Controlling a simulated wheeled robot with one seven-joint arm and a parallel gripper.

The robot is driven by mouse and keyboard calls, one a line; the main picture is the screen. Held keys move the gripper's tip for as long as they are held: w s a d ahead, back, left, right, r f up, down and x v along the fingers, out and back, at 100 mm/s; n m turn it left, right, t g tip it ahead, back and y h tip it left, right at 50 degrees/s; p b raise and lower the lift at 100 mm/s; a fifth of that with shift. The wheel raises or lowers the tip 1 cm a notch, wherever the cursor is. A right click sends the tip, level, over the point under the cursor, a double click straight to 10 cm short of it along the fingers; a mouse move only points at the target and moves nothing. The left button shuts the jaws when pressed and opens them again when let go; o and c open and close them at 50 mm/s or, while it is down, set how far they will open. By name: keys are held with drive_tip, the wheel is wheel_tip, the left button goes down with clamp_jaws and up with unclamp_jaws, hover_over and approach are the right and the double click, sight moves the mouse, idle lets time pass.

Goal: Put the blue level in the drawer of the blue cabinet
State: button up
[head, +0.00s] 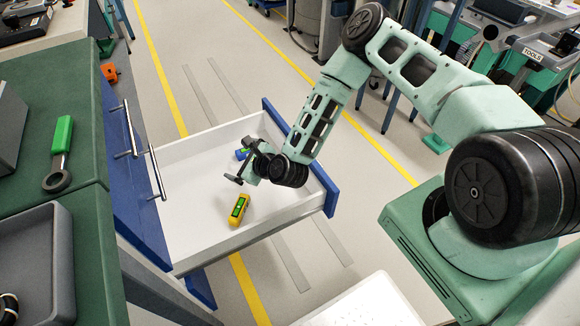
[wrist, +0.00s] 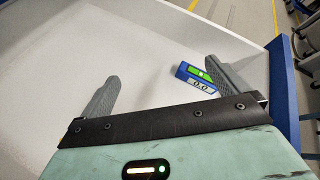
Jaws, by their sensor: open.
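The blue level (wrist: 196,77), with a green vial and a small display, lies on the white floor of the open drawer. It also shows in the head view (head: 241,153), partly hidden behind my gripper. My gripper (head: 242,163) is over the drawer, its jaws apart and empty. In the wrist view the level is just beyond the right finger of my gripper (wrist: 165,85), which overlaps its edge; I see nothing between the fingers. The drawer (head: 190,160) is pulled out from the blue cabinet (head: 130,180), and its white interior shows in the wrist view (wrist: 60,60).
A yellow level (head: 238,209) with a green vial lies in the same drawer, near its front-side wall. A green-topped bench (head: 30,165) with a green-handled tool (head: 61,150) stands at the left. The drawer's blue front panel (head: 320,180) is at its right end.

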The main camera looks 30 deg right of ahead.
drive_tip(key=s+a+r+n+g+y, duration=0.1)
drive_tip(key=s+a+r+n+g, duration=0.35)
drive_tip(key=r+n, duration=0.45)
drive_tip(key=s+a+r+n+g, duration=0.35)
drive_tip(key=s+r+n, duration=0.2)
drive_tip(key=n, duration=0.45)
drive_tip(key=s+d+r+n+g+h, duration=0.1)
drive_tip(key=s+d+r+n+h, duration=0.1)
drive_tip(key=s+r+n, duration=0.6)
drive_tip(key=s+d+r+n+g+h, duration=0.2)
drive_tip(key=s+d+r+n, duration=0.3)
drive_tip(key=s, duration=0.9)
wheel_tip(320, 180, up, 4)
drive_tip(key=n, duration=0.2)
drive_tip(key=shift+s+n+g+h, duration=0.3)
drive_tip(key=shift+n+h, duration=0.1)
drive_tip(key=shift+d, duration=0.1)
wheel_tip(320, 180, up, 14)
drive_tip(key=p, duration=1.4)
